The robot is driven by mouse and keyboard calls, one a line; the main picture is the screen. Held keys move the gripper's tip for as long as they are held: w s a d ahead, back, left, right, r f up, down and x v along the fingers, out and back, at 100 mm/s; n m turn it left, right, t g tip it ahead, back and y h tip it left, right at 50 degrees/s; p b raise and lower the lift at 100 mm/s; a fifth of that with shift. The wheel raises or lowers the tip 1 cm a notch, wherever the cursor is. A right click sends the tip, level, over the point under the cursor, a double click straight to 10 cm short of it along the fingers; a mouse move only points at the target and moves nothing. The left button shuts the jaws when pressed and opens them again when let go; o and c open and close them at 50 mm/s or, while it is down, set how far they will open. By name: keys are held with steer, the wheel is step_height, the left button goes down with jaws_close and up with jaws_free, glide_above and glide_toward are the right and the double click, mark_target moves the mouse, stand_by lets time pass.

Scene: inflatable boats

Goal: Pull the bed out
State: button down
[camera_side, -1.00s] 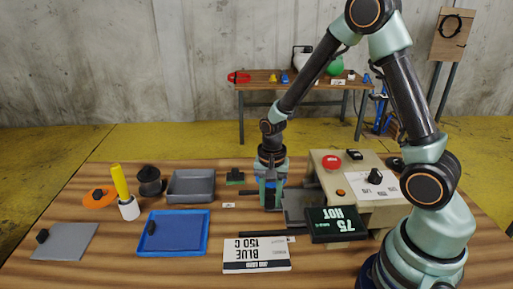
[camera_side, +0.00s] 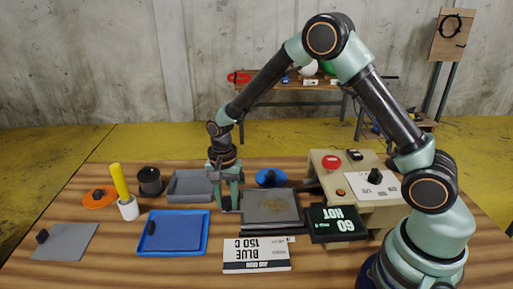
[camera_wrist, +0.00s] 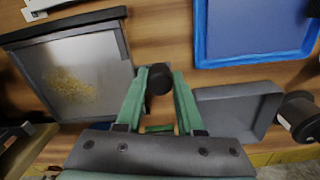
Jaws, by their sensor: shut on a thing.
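The bed (camera_side: 255,203) is a grey flat plate with a dark frame and brownish specks on its top. It lies out to the left of the beige machine (camera_side: 330,163). My gripper (camera_side: 227,205) is down at the bed's left edge. In the wrist view my gripper (camera_wrist: 158,92) is shut on a round black knob (camera_wrist: 159,78) beside the bed (camera_wrist: 100,60), which appears to be its handle. The exact join between knob and bed is hidden by the fingers. A display (camera_side: 335,222) in front of the machine reads 60 HOT.
An empty grey tray (camera_side: 180,184) stands close behind and left of my gripper. A blue tray (camera_side: 146,248) lies front left. A blue disc with a dark knob (camera_side: 268,178) sits behind the bed.

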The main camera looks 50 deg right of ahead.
steer(key=c, duration=0.8)
jaws_free()
steer(key=shift+w+a, duration=0.25)
steer(key=shift+w, duration=0.05)
steer(key=shift+c, duration=0.2)
steer(key=shift+s+d, duration=0.1)
step_height(320, 180, up, 12)
steer(key=shift+r, duration=0.1)
